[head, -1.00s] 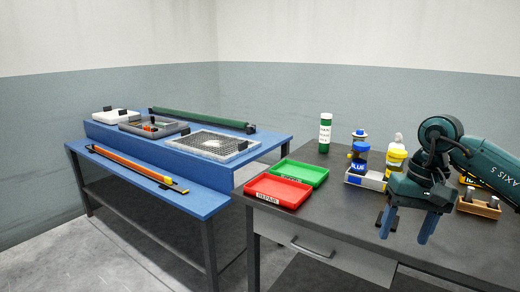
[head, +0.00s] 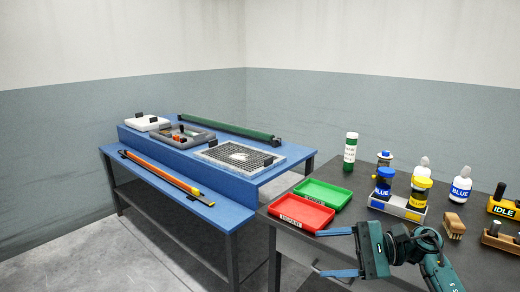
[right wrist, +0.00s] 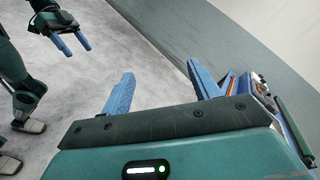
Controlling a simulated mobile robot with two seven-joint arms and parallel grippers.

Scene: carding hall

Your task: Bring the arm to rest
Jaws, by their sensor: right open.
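My right gripper (head: 320,253) is low at the front of the dark table in the head view. Its two blue fingers are apart and point left, with nothing between them. In the right wrist view my right gripper (right wrist: 160,70) also shows open and empty. My left gripper (right wrist: 73,42) appears at the top left of the right wrist view, its blue fingers apart and empty above the grey floor. The left gripper does not show in the head view.
The dark table (head: 465,265) holds a red tray (head: 300,214), a green tray (head: 323,195), several bottles and jars, a brush (head: 453,226) and an IDLE sign (head: 503,208). Grey floor is clear in front.

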